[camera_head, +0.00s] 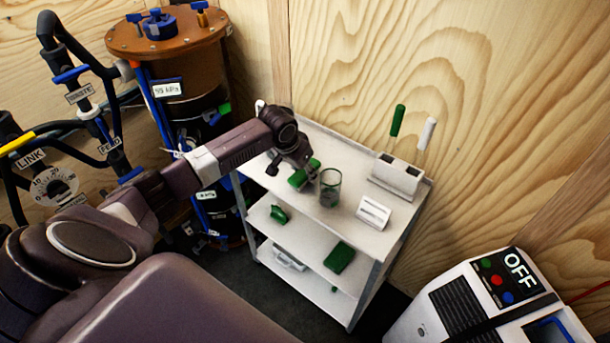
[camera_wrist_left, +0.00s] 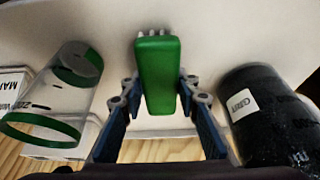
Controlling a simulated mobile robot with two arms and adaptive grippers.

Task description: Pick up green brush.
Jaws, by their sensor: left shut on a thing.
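The green brush (camera_wrist_left: 156,75) is a green block with pale bristle-like tips at its far end. It sits between the two blue fingers of my left gripper (camera_wrist_left: 159,92) in the left wrist view, and the gripper is shut on it. In the head view, my left gripper (camera_head: 304,172) is over the top shelf of the white cart, with green showing at its fingers. I cannot tell whether the brush touches the shelf. My right gripper is not in view.
A clear beaker (camera_head: 330,188) stands close to the gripper on the cart (camera_head: 350,150). A holder (camera_head: 397,175) with green and white handles and a label card (camera_head: 373,212) are further right. A dark jar (camera_wrist_left: 262,115) is right in the left wrist view.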

